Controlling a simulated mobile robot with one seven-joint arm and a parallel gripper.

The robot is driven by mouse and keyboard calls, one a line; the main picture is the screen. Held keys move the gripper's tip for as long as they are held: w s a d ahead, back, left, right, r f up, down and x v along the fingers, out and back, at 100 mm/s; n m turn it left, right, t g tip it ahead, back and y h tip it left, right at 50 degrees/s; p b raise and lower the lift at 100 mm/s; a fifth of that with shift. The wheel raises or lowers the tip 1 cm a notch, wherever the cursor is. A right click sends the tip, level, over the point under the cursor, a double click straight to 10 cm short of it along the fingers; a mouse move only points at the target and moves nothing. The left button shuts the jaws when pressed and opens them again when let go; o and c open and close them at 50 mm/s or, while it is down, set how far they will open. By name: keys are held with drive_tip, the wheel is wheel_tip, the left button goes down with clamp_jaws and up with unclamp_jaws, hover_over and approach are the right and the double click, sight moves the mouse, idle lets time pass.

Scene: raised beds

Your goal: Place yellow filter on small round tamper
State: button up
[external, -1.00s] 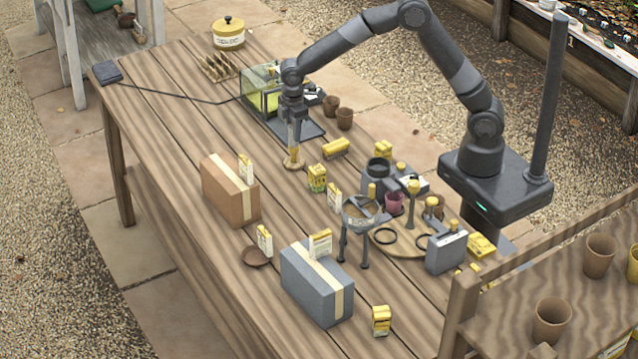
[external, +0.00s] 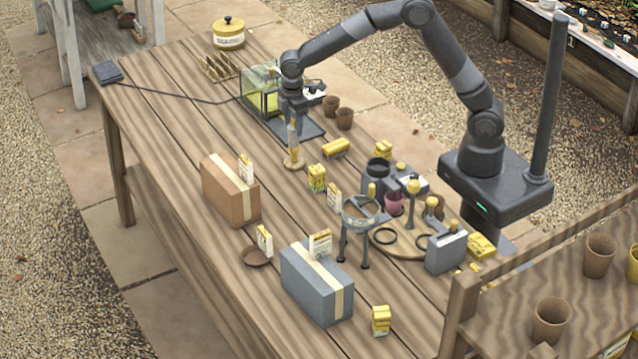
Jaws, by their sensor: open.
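My gripper (external: 293,122) points straight down over the middle of the table and is open. Just below it a small upright yellow piece (external: 293,153) stands on a small round tan wooden base (external: 294,165). These look like the yellow filter and the small round tamper, but they are too small to tell for sure where one ends and the other begins. The yellow piece looks upright. Whether my fingertips still touch its top cannot be told.
A glass tank (external: 258,88) stands close behind my gripper. A cardboard box (external: 230,190), grey box (external: 317,284) and ring stand (external: 361,212) are nearer the front. The table's left side is largely clear.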

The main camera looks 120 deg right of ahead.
wheel_tip(320, 180, up, 9)
drive_tip(key=s+a+r+t+h, duration=0.1)
drive_tip(key=s+a+r, duration=0.35)
drive_tip(key=a, duration=0.55)
drive_tip(key=s+a+r+t, duration=0.1)
drive_tip(key=s+a+r, duration=0.35)
drive_tip(key=a, duration=0.45)
drive_tip(key=s+a+f+t, duration=0.1)
drive_tip(key=s+a, duration=0.5)
drive_tip(key=s, duration=0.2)
drive_tip(key=s+a+f+t+y, duration=0.1)
drive_tip(key=s+a+t, duration=0.1)
drive_tip(key=s+a, duration=0.5)
drive_tip(key=shift+s+f+t, duration=0.25)
drive_tip(key=shift+s+t, duration=0.05)
drive_tip(key=shift+s, duration=0.7)
